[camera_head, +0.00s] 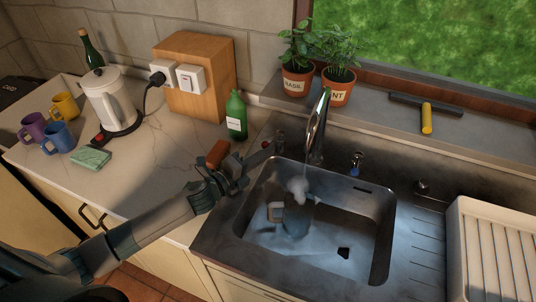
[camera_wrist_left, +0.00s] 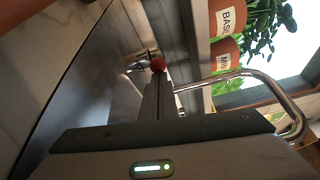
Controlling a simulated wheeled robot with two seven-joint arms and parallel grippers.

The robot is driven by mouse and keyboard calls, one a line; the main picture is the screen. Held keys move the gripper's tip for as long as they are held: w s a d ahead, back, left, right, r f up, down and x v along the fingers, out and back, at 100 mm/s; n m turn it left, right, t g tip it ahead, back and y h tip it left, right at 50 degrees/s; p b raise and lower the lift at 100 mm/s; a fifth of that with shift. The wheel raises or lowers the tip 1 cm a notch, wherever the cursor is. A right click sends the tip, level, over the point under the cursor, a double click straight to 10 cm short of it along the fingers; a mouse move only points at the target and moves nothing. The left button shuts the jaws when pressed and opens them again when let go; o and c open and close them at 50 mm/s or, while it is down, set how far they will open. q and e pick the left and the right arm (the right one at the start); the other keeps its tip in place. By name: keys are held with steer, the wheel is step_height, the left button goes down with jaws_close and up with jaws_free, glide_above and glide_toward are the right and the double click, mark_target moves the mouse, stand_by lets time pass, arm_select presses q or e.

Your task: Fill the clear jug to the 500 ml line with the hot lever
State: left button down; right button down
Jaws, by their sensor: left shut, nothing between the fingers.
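The hot lever, with its red knob (camera_head: 264,144), stands at the sink's back left; the knob also shows in the wrist view (camera_wrist_left: 158,64). My left gripper (camera_head: 256,157) is shut and empty, its fingertips close to the red knob; whether they touch it I cannot tell. In the wrist view its closed fingers (camera_wrist_left: 157,85) point at the knob. The clear jug (camera_head: 295,222) stands in the sink under the spout, its handle to the left. A thin stream falls from the tap (camera_head: 318,125), with white steam or froth at the jug's mouth. The 500 ml line and level are unreadable. My right gripper is out of view.
The blue-tipped lever (camera_head: 356,160) is right of the tap. A green bottle (camera_head: 236,115) and reddish-brown block (camera_head: 217,154) are near my left gripper. Two potted herbs (camera_head: 297,82) stand on the sill. The kettle (camera_head: 110,100), mugs and sponge (camera_head: 91,158) are on the left counter.

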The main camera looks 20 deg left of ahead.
arm_select(q)
steer(key=shift+w+a, duration=0.15)
steer(key=shift+a, duration=0.55)
steer(key=shift+r, duration=0.1)
steer(key=shift+r, duration=0.35)
steer(key=s+d+r+b, duration=0.2)
steer(key=d+r+b, duration=0.1)
steer(key=d+r, duration=0.7)
steer(key=shift+d, duration=0.75)
steer(key=shift+s, duration=0.1)
